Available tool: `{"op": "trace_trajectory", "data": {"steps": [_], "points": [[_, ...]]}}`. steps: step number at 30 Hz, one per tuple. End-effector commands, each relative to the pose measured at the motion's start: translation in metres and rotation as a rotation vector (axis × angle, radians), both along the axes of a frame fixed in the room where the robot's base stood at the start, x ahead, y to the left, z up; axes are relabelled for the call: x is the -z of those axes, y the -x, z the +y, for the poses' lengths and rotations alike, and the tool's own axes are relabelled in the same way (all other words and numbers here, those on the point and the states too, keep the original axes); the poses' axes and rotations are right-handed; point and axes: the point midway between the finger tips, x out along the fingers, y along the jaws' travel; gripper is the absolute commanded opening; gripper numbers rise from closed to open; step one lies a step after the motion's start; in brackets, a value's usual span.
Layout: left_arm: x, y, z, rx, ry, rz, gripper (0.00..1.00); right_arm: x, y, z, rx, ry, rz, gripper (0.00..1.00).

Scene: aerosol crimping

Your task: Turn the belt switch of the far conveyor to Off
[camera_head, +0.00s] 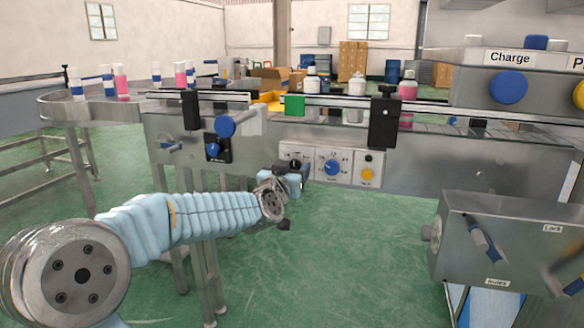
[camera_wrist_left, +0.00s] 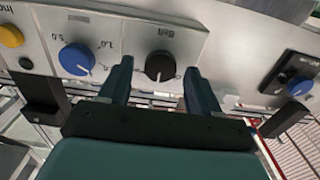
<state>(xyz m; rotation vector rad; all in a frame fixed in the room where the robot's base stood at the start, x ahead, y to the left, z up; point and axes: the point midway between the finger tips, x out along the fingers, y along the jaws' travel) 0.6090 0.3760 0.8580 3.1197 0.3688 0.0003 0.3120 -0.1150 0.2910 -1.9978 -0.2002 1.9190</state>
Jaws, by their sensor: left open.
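The belt switch is a round black knob (camera_wrist_left: 160,66) on a pale panel marked "Belt" in the left wrist view. In the head view its panel (camera_head: 296,152) is on the front of the conveyor (camera_head: 410,170), and my gripper partly covers it. My left gripper (camera_head: 292,177) is at the panel's lower edge. In the left wrist view my left gripper (camera_wrist_left: 158,76) is open, with one dark finger on each side of the knob. I cannot tell whether the fingers touch it. My right gripper is not in view.
A blue dial (camera_head: 333,167) and a yellow button (camera_head: 367,174) are just right of the switch. Another blue knob (camera_head: 213,150) is to its left. A grey box with levers (camera_head: 510,235) stands at the lower right. Bottles (camera_head: 356,85) stand on the conveyor above.

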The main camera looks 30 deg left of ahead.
Motion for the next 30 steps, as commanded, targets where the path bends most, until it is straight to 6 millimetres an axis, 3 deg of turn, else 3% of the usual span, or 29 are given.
{"op": "trace_trajectory", "data": {"steps": [9,21,30], "points": [[0.0004,-0.0036,0.0007,0.0,0.0,0.0,0.63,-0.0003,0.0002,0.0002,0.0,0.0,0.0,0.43],[0.0003,-0.0034,0.0005,0.001,0.0,0.0,0.07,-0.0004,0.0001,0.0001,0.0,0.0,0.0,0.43],[0.002,-0.0033,0.0004,0.001,0.046,-0.01,0.07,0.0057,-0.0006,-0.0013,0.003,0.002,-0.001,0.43]]}}
